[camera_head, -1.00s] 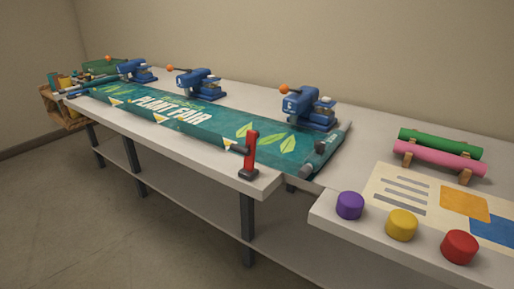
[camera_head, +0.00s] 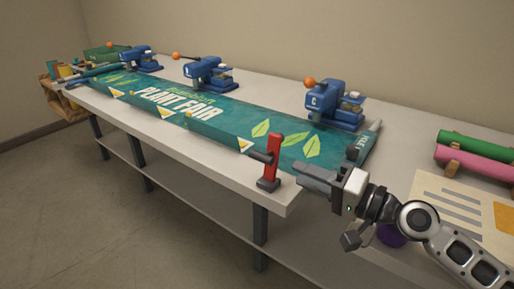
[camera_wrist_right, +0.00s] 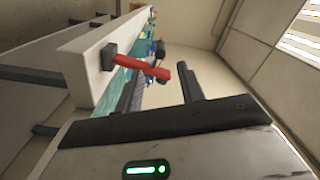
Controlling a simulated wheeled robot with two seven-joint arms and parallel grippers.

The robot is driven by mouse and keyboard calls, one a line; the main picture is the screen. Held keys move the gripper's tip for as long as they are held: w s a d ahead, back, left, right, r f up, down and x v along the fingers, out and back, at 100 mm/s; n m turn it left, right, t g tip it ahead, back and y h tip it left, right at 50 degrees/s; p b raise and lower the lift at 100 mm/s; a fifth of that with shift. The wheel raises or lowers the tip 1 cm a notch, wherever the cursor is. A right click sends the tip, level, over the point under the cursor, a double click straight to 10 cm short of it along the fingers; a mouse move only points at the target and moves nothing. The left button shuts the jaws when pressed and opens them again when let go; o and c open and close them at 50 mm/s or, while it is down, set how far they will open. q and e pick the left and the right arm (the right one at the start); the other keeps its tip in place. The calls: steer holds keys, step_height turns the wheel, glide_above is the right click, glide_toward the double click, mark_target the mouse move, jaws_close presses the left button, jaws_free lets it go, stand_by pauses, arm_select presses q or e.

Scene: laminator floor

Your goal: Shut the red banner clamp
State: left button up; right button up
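The red banner clamp (camera_head: 272,157) stands at the near corner of the table, with its red lever upright on a dark base. A dark arm with a pad reaches from it toward the banner's edge. The teal "PLANT FAIR" banner (camera_head: 215,113) lies along the table. My right gripper (camera_head: 301,176) is just right of the clamp, apart from it. In the right wrist view, the gripper (camera_wrist_right: 163,73) is open and empty, with the red lever (camera_wrist_right: 142,68) beyond its fingers. Whether the pad touches the banner is unclear. My left gripper is not in view.
Blue clamp machines (camera_head: 333,104) with orange knobs stand along the table's back edge. A dark roller (camera_head: 365,142) lies at the banner's right end. Green and pink rolls (camera_head: 474,163) and a printed sheet (camera_head: 450,205) are at the right. Open floor lies in front.

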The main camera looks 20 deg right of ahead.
mark_target(257, 152)
steer(key=p+x, duration=0.3)
steer(key=x, duration=0.9)
steer(key=shift+p, duration=0.35)
jaws_close()
